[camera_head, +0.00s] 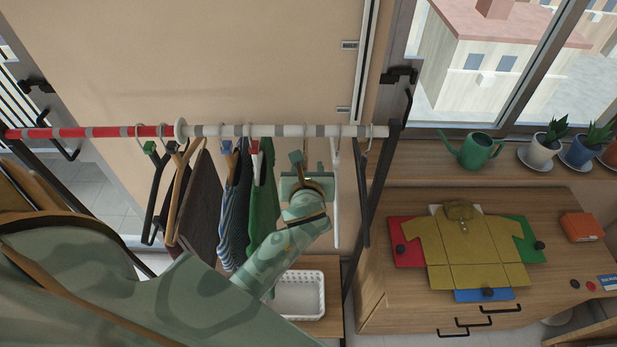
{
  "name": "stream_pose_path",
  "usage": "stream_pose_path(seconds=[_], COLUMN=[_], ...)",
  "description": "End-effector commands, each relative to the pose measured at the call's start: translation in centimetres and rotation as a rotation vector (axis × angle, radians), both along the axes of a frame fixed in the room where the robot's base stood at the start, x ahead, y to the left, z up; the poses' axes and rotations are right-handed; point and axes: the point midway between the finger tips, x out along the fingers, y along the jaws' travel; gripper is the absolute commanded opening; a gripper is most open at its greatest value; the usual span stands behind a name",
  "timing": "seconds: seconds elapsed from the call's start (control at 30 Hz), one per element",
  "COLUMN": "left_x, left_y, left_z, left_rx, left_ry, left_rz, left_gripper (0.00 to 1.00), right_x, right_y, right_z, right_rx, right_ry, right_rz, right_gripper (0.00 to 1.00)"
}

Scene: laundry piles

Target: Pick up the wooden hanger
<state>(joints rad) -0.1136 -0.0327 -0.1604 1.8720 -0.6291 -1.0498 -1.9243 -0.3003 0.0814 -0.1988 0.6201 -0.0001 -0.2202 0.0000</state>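A light-brown wooden hanger (176,205) hangs on the left half of the rail, between a black hanger (154,195) and a dark brown cloth. My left gripper (305,178) is raised just below the right part of the rail, well to the right of that hanger. A thin hook (305,140) comes down from the rail directly above the gripper, and a brown curved edge shows at the gripper. What hangs there is mostly hidden by the gripper and forearm. I cannot tell whether the fingers are closed on it. My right gripper is out of view.
The red, white and grey rail (260,131) also holds a striped garment (235,205), a green garment (264,195) and a white hanger (336,200). A white basket (300,296) stands below.

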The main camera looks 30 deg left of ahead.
Motion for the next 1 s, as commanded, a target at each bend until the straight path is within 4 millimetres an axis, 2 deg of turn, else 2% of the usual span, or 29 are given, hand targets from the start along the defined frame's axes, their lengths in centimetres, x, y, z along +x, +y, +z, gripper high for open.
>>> stream_pose_path(seconds=[0.03, 0.13, 0.47, 0.57, 0.6, 0.63, 1.0], left_x=[0.5, 1.6, 2.2, 2.2, 2.2, 2.2, 2.2], left_y=[0.2, 0.8, 1.2, 1.2, 1.2, 1.2, 1.2], left_z=[-1.1, -1.5, -1.2, -1.2, -1.2, -1.2, -1.1], left_rx=[-0.002, 0.0, -0.001, -0.001, -0.001, -0.001, 0.0], left_ry=[-0.002, -0.001, 0.001, 0.001, 0.001, 0.001, 0.001], left_rz=[0.001, 0.001, 0.0, 0.0, 0.0, 0.0, 0.0], left_gripper=[0.4, 0.4, 0.4, 0.15, 0.04, 0.0, 0.0], right_x=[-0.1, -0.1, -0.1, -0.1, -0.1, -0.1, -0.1], right_y=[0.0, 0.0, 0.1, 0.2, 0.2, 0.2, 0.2], right_z=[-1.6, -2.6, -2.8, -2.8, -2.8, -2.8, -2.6], right_rx=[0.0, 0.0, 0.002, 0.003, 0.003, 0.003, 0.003], right_ry=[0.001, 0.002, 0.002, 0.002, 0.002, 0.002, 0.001], right_rz=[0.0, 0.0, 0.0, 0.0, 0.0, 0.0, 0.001], right_gripper=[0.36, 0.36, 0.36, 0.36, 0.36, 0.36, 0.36])
